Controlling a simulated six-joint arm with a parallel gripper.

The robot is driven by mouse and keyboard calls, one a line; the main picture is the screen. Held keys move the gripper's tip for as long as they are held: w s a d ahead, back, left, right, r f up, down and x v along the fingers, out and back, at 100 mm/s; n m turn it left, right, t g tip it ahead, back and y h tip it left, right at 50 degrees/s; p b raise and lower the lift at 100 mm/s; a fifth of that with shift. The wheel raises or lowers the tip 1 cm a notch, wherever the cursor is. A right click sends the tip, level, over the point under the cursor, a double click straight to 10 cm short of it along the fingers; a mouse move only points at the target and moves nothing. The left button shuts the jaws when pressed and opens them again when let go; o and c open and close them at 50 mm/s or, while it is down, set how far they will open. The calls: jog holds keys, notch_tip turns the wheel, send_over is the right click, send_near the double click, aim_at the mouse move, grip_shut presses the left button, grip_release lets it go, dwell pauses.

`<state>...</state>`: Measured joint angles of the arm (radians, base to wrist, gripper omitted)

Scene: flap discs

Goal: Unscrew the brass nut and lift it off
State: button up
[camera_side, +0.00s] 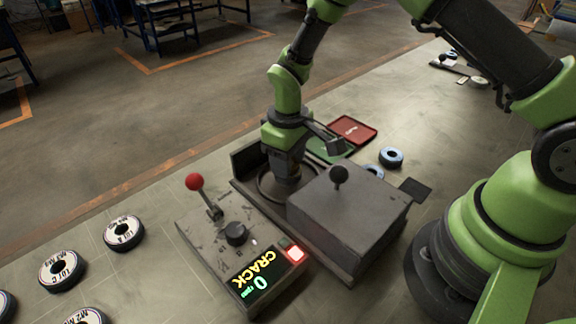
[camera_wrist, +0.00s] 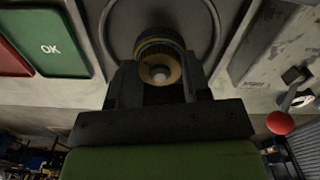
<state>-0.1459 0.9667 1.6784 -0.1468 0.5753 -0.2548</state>
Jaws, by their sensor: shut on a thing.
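The brass nut (camera_wrist: 160,66) shows in the wrist view as a yellowish ring around a pale round stud end. It sits between the two jaws of my gripper (camera_wrist: 158,88), which are shut on it. In the side view my gripper (camera_side: 284,182) points down into the dark machine beside its grey block, and the nut is hidden there. Behind the nut, a dark round plate (camera_wrist: 198,14) with a circular rim shows in the wrist view. I cannot tell how far the nut is turned on its thread.
A control box (camera_side: 205,235) with a red-ball lever (camera_side: 195,182) and a display reading "CRACK 0" stands in front. A green OK tray (camera_side: 322,150) and a red tray (camera_side: 352,130) lie behind. Several labelled discs lie at left. A black-knobbed block (camera_side: 345,215) stands close right.

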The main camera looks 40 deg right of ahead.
jog(key=n, duration=0.9)
jog(key=shift+n, duration=0.6)
jog(key=n, duration=1)
jog(key=shift+r, duration=2.5)
